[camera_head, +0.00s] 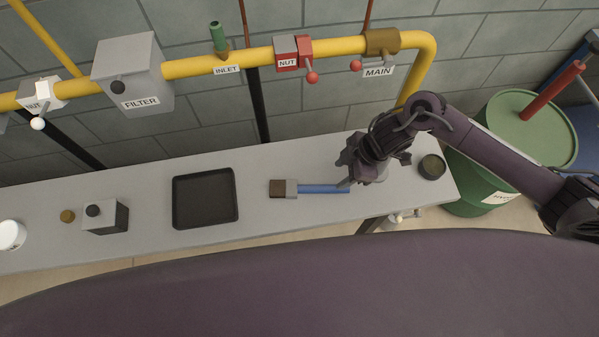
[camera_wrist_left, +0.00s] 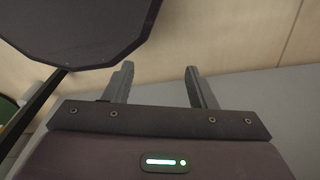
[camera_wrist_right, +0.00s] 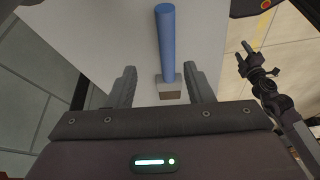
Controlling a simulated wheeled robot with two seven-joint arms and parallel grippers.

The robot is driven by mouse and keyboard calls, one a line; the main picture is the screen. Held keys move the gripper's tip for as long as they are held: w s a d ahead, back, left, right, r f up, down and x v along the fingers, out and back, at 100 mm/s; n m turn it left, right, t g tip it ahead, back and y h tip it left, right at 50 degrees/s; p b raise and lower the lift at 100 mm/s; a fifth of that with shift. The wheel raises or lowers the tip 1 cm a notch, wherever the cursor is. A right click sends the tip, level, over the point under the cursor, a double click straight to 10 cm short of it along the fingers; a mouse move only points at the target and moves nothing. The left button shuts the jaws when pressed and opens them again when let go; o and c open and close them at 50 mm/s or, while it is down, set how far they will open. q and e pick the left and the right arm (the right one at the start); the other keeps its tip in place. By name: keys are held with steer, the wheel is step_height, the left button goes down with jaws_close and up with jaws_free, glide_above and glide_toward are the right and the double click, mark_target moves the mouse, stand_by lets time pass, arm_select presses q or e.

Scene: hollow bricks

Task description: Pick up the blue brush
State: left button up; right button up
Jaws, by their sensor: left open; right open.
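The blue brush lies flat on the grey table. In the head view its blue handle (camera_head: 322,189) points right, and its grey collar and brown bristle end (camera_head: 277,188) point left. My right gripper (camera_head: 346,183) is at the free end of the handle, seen from above. In the right wrist view the handle (camera_wrist_right: 166,40) runs up the picture, with the collar and bristle end between the open fingers of my right gripper (camera_wrist_right: 162,82). I see no grip on the brush. My left gripper (camera_wrist_left: 158,80) is open and empty in the left wrist view.
A black tray (camera_head: 205,222) lies left of the brush. A grey box with a black knob (camera_head: 106,217) stands farther left. A dark round container (camera_head: 432,167) is right of my right gripper. Yellow pipes (camera_head: 245,54) run along the wall behind the table. A green barrel (camera_head: 520,130) stands at right.

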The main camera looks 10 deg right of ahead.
mark_target(327, 187)
steer(key=shift+s+f, duration=0.15)
steer(key=shift+f, duration=0.25)
steer(key=a+f, duration=0.1)
steer(key=a+f+p, duration=0.1)
steer(key=f, duration=0.1)
steer(key=shift+s+a+p, duration=0.1)
steer(key=shift+s+p, duration=0.2)
steer(key=shift+s, duration=0.1)
steer(key=x, duration=0.2)
steer(key=shift+w+f, duration=0.25)
steer(key=shift+f, duration=0.2)
steer(key=shift+s, duration=0.1)
arm_select(q)
steer(key=shift+s+a+r, duration=0.2)
steer(key=shift+s+r, duration=0.55)
steer(key=shift+r, duration=0.1)
arm_select(e)
jaws_close()
